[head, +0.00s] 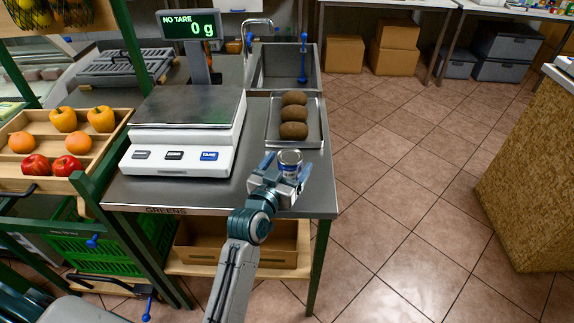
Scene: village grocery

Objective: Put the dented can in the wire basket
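A small can (290,159) with a pale metal top and a blue and white label is near the front right corner of the steel-topped table. Any dent is too small to make out. My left gripper (287,169) reaches in from the front, with its blue-grey fingers spread to either side of the can. I cannot tell whether the fingers press on it or whether the can rests on the table. Its lower part is hidden by the gripper. My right gripper is not in view.
A scale (188,117) reading 0 g stands left of the can. A metal tray (273,130) with several brown, kiwi-like fruits lies behind it. A wooden fruit rack (92,166), a green crate (92,254) and a cardboard box (240,248) are nearby. Tiled floor is open at right.

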